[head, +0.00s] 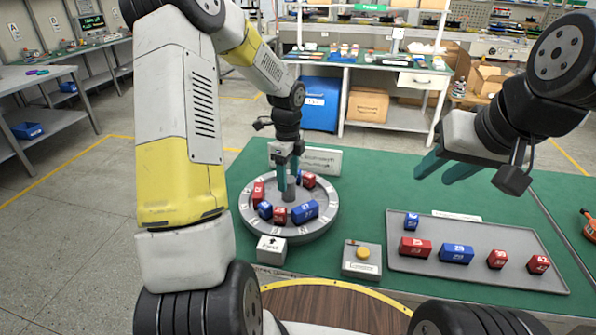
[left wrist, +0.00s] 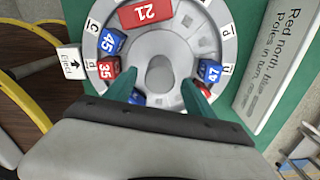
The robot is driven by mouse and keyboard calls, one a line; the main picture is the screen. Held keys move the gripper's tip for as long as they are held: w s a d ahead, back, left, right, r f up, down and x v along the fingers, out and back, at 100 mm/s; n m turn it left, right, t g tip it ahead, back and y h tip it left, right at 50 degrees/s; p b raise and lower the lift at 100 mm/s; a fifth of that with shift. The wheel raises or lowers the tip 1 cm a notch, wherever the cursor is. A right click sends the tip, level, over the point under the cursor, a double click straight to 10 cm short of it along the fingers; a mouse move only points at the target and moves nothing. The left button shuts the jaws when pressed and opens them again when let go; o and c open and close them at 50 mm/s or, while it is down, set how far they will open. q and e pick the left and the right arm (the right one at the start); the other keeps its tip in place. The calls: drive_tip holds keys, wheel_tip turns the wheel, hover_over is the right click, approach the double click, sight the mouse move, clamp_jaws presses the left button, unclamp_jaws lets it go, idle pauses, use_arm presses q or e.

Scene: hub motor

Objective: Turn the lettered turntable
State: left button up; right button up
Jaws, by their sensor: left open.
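The round grey turntable (head: 331,213) lies on the green table, with letter tiles on its rim; c and d show in the left wrist view. Red and blue numbered blocks stand in a ring on it: red 21 (left wrist: 146,13), blue 45 (left wrist: 111,41), red 35 (left wrist: 108,69) and blue 47 (left wrist: 210,71) are readable. Others are partly behind my fingers. My left gripper (head: 289,187) points down at the middle, open, its fingers on either side of the grey central post (left wrist: 159,74). Contact cannot be made out. My right gripper (head: 434,178) is open and empty above the table.
An Eject block (head: 271,249) stands at the turntable's front edge. A box with a yellow button (head: 362,253) stands to its right. A grey tray (head: 470,276) with several red and blue blocks lies at right. A sign (left wrist: 274,62) about red north stands behind the turntable.

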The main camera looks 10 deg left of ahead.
sight(289, 189)
use_arm(q)
drive_tip(key=shift+r, duration=2.25)
drive_tip(key=n, duration=0.2)
drive_tip(key=shift+f+n, duration=0.25)
drive_tip(key=shift+n, duration=0.05)
drive_tip(key=n, duration=0.4)
drive_tip(key=shift+f+n, duration=0.3)
drive_tip(key=shift+f, duration=0.05)
drive_tip(key=n, duration=0.3)
drive_tip(key=f+n, duration=0.1)
drive_tip(key=n, duration=0.2)
wheel_tip(289, 189, down, 8)
drive_tip(key=shift+r, duration=0.15)
clamp_jaws()
